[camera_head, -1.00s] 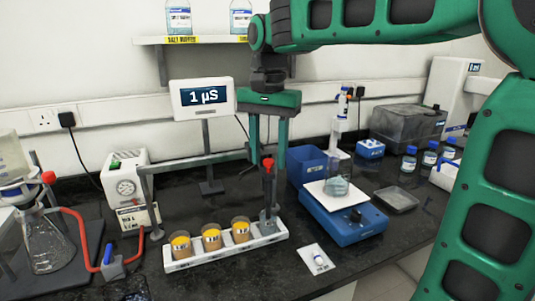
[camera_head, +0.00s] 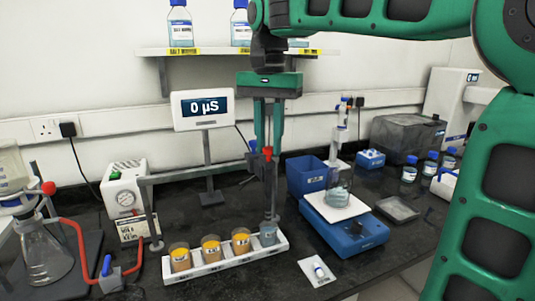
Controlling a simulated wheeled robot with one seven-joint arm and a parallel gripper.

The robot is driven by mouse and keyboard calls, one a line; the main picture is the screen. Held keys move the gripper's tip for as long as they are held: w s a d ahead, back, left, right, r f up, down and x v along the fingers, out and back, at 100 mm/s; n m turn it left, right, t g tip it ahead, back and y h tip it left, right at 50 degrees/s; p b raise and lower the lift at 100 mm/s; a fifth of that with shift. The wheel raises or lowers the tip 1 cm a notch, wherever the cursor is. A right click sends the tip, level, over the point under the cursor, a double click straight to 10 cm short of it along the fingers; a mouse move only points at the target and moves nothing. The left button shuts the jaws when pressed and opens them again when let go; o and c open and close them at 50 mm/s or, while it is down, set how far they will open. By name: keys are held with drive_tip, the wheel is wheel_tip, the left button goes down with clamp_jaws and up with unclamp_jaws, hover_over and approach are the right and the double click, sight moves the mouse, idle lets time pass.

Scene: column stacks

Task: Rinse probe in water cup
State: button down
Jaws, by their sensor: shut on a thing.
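My gripper (camera_head: 268,148) is shut on the probe, which has a red top and a grey body (camera_head: 268,180) and hangs upright. The probe's lower end is over the grey-blue water cup (camera_head: 268,235) at the right end of the white rack (camera_head: 215,264). I cannot tell whether its tip is just above the rim or slightly inside. Three cups with yellow contents (camera_head: 211,247) stand in a row to the left in the same rack. The meter display (camera_head: 203,108) behind reads 0 µS.
A blue balance (camera_head: 345,228) with a glass vessel (camera_head: 338,198) on its white pan stands close right of the rack. A blue bin (camera_head: 306,176) is behind it. A metal rail (camera_head: 195,163) runs behind the rack. A small white card (camera_head: 319,272) lies in front.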

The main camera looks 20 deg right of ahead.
drive_tip(key=shift+w+r, duration=0.1)
drive_tip(key=shift+r, duration=0.15)
drive_tip(key=c, duration=1.5)
unclamp_jaws()
drive_tip(key=shift+c, duration=0.2)
wheel_tip(320, 180, up, 11)
drive_tip(key=shift+f, duration=0.2)
